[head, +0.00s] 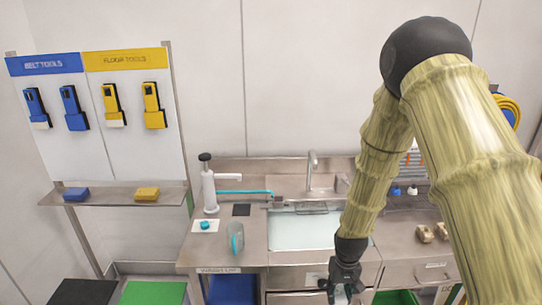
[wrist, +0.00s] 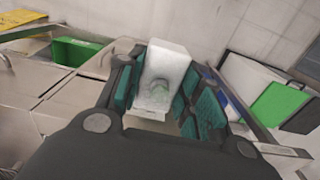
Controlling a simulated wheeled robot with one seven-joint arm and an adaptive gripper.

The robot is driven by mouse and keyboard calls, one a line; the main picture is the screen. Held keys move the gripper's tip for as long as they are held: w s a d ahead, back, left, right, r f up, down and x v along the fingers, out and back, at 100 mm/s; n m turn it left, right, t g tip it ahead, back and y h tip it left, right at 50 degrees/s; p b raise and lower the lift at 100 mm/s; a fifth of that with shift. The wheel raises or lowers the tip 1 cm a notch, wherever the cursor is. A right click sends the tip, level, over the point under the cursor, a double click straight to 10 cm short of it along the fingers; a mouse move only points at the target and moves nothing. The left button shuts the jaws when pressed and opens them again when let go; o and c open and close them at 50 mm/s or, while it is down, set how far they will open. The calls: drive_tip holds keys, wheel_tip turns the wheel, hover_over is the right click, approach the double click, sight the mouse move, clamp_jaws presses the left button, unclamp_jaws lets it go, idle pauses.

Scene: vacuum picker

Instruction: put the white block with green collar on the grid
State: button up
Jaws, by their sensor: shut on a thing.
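The white block with green collar (wrist: 163,75) is between my fingers in the wrist view. A faint green ring shows on its near face. My gripper (wrist: 163,100) is shut on it, with teal pads on both sides. In the head view my gripper (head: 343,288) hangs low in front of the sink counter, and a small pale part of the block (head: 341,299) shows at the bottom edge. I cannot tell for sure which surface is the grid; a slotted metal rack (head: 305,208) lies across the back of the sink.
The sink (head: 300,232) has a tap (head: 311,170) behind it. A white pump dispenser (head: 208,184), a dark square (head: 241,210) and a clear cup (head: 235,240) stand on the counter at left. Tan pieces (head: 424,233) lie at right. Green (head: 153,293) and black mats are at lower left.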

drive_tip(key=s+a+f+b, duration=0.2)
drive_tip(key=s+f+b, duration=0.1)
drive_tip(key=f+b, duration=0.4)
drive_tip(key=shift+s+a+f, duration=0.35)
drive_tip(key=shift+f, duration=0.2)
drive_tip(key=shift+s+d, duration=0.1)
drive_tip(key=shift+s, duration=0.05)
